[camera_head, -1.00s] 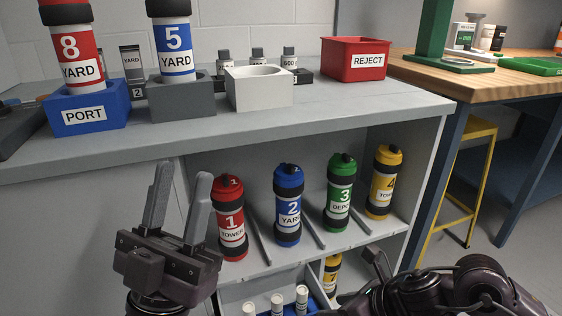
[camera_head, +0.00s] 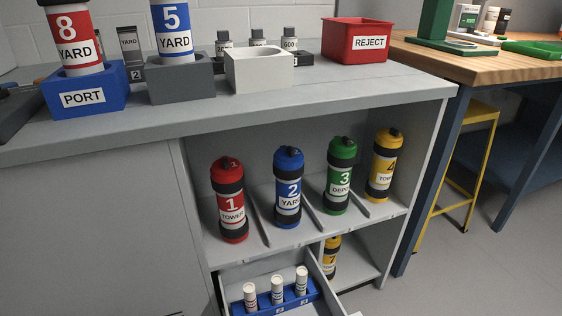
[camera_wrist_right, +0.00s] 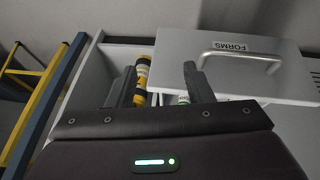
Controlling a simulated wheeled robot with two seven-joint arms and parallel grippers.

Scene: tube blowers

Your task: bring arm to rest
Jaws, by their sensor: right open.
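My right gripper (camera_wrist_right: 160,88) shows in the right wrist view, with its two dark fingers apart and nothing held between them. Behind the fingers stand a yellow tube (camera_wrist_right: 142,78) and a drawer front labelled FORMS (camera_wrist_right: 228,50) with a metal handle (camera_wrist_right: 240,58). Neither gripper and neither arm shows in the head view. My left gripper is out of view.
Tubes red 1 (camera_head: 230,205), blue 2 (camera_head: 288,190), green 3 (camera_head: 340,180) and yellow 4 (camera_head: 384,165) stand on the shelf. Below, an open drawer holds a blue rack (camera_head: 262,302) with white vials. A red REJECT bin (camera_head: 355,40) stands on the bench.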

